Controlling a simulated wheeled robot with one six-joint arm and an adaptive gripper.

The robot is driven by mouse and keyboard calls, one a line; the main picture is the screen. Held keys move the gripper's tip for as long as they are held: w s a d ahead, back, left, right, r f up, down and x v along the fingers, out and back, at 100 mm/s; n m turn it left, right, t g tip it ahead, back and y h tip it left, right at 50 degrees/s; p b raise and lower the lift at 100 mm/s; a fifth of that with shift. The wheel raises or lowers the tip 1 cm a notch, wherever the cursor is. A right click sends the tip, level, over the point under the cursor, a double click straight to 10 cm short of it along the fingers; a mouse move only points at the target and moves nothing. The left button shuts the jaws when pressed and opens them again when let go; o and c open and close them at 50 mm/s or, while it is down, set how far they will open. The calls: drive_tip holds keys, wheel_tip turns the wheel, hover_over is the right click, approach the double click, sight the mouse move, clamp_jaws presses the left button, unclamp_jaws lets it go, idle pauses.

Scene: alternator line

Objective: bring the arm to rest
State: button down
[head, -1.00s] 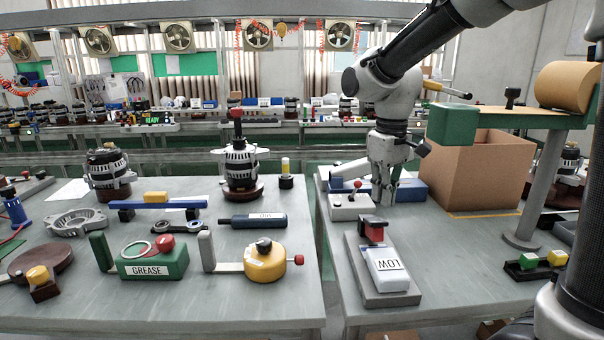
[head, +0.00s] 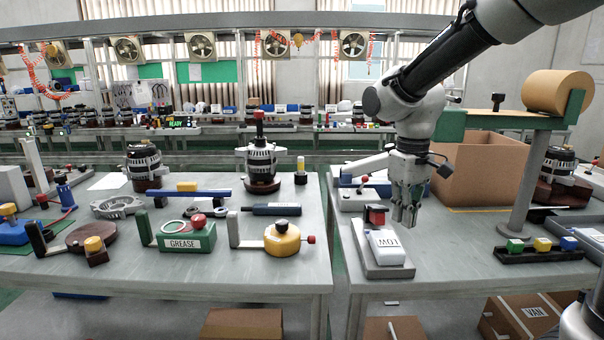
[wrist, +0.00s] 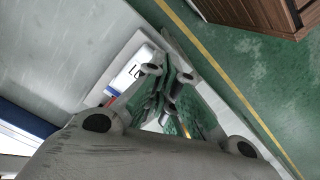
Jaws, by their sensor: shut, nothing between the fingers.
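My gripper (head: 404,218) hangs from my arm over the right-hand bench, pointing down. Its fingers are together and nothing is held. In the head view it is just behind and right of a white block labelled LOW (head: 388,247), which lies on a grey plate with a red and black part (head: 376,215) at its far end. I cannot tell the exact height of the fingertips above the bench. In the wrist view the shut fingers (wrist: 168,105) show beside the same white block (wrist: 134,70).
A cardboard box (head: 485,175) and a post with a brown roll (head: 557,92) stand to the right. A white control box with a red-knobbed lever (head: 358,200) is behind the plate. The left bench (head: 200,277) holds alternators, a green GREASE box (head: 186,237) and a yellow round part (head: 282,240).

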drive_tip(key=s+d+r+m+t, duration=0.2)
drive_tip(key=s+d+r, duration=0.1)
drive_tip(key=s+d, duration=0.4)
drive_tip(key=s+d+r+m+t, duration=0.2)
drive_tip(key=s+d+m, duration=0.1)
drive_tip(key=s+d, duration=0.4)
drive_tip(key=s, duration=0.3)
drive_tip(key=shift+s+d+r+t, duration=0.15)
drive_tip(key=shift+s+r+t, duration=0.1)
drive_tip(key=shift+r+t, duration=0.15)
